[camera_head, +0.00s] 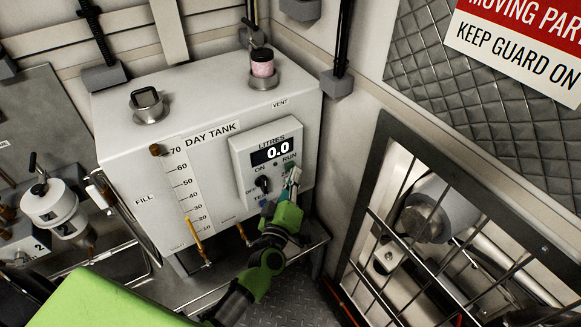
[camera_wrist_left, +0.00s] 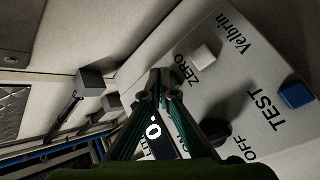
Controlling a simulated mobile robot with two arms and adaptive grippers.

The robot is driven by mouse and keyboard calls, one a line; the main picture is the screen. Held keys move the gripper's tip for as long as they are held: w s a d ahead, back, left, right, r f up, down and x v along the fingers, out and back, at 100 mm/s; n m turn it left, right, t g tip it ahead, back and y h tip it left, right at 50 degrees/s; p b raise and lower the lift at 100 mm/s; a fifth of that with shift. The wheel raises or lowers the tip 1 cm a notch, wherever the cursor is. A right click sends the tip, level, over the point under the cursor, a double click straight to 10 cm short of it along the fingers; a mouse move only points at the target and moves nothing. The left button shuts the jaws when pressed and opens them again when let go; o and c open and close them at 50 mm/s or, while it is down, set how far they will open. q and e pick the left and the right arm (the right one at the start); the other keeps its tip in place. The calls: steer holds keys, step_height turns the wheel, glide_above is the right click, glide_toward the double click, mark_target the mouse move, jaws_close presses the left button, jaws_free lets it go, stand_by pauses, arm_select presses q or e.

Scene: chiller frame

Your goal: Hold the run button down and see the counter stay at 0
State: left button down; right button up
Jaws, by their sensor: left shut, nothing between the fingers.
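The counter box (camera_head: 240,143) is on the front of the white day tank (camera_head: 165,100). Its LITRES display (camera_head: 277,151) reads 0.0 and partly shows in the left wrist view (camera_wrist_left: 160,140). My left gripper (camera_head: 292,176) is shut and empty, its fingertips at the panel just below the RUN label. In the wrist view its tips (camera_wrist_left: 165,80) hide the run button, so I cannot tell whether they press it. A black OFF/ON knob (camera_head: 262,184) is left of the gripper. My right gripper is not in view.
A white ZERO button (camera_wrist_left: 204,54) and blue TEST button (camera_wrist_left: 296,95) are close by on the panel. A barred guard (camera_head: 440,230) stands at the right. A level gauge (camera_head: 180,200) and a white filter (camera_head: 55,205) are to the left.

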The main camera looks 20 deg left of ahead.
arm_select(q)
steer(key=shift+w+a, duration=0.3)
steer(key=shift+a, duration=0.05)
stand_by(0.7)
steer(key=shift+s+d, duration=0.1)
steer(key=shift+s, duration=0.05)
stand_by(2.9)
steer(key=shift+s+d, duration=0.45)
steer(key=shift+d, duration=0.15)
steer(key=s+d, duration=0.1)
steer(key=d, duration=0.1)
steer(key=s+d+p, duration=0.1)
steer(key=s+d, duration=0.1)
stand_by(0.4)
